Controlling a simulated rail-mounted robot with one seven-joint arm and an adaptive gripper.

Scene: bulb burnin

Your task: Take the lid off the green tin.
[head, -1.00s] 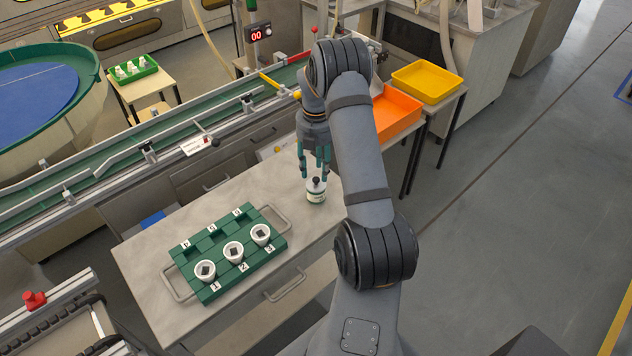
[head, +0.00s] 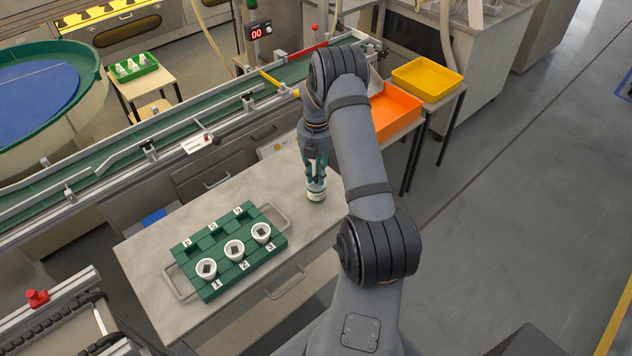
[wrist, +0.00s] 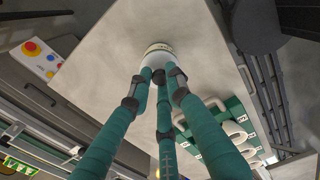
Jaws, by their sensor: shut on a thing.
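The fingers hide most of the knob and part of the lid. The lid appears seated on the tin; I see no gap between them.
A green tray (head: 237,284) with several numbered places holds three white cups, left of the tin. A conveyor (head: 110,158) runs behind the bench. An orange bin (head: 398,112) and a yellow bin (head: 427,80) stand at the back right. The bench around the tin is clear.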

